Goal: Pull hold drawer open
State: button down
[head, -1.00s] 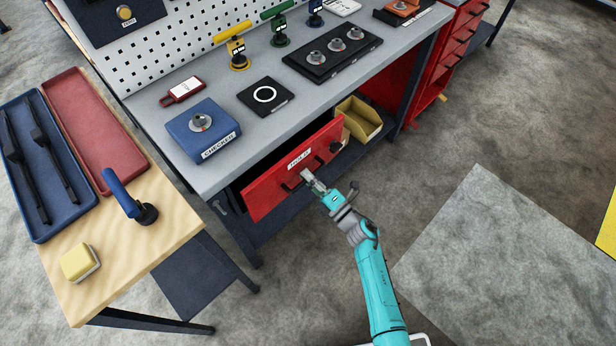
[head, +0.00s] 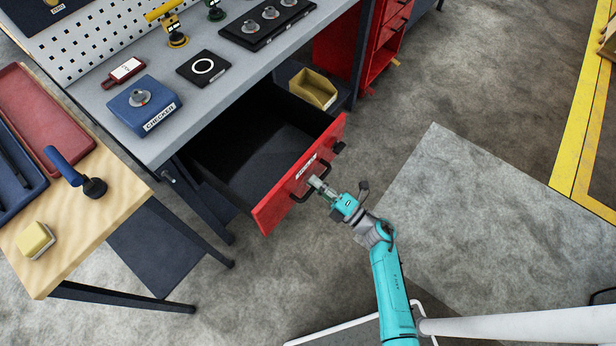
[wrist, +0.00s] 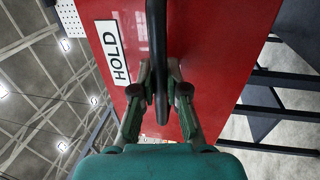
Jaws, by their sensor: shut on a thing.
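The hold drawer has a red front (head: 282,198) and a dark, empty-looking inside. It stands well out from under the grey workbench. Its white label reads HOLD in the wrist view (wrist: 113,50). My gripper (head: 316,185) is at the front and shut on the black drawer handle (head: 300,194). In the wrist view the two fingers (wrist: 160,98) close from both sides on the dark handle bar (wrist: 157,40).
A blue CHECKER box (head: 140,112) and a black pad (head: 203,67) sit on the bench top. A yellow bin (head: 313,88) is beyond the drawer. A wooden side table (head: 75,225) stands at left. Open grey floor lies in front of the drawer.

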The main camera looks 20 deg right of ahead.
jog(key=shift+s+d, duration=0.1)
jog(key=shift+s, duration=0.05)
jog(key=c, duration=1.2)
grip_release()
jog(key=shift+v, duration=5.95)
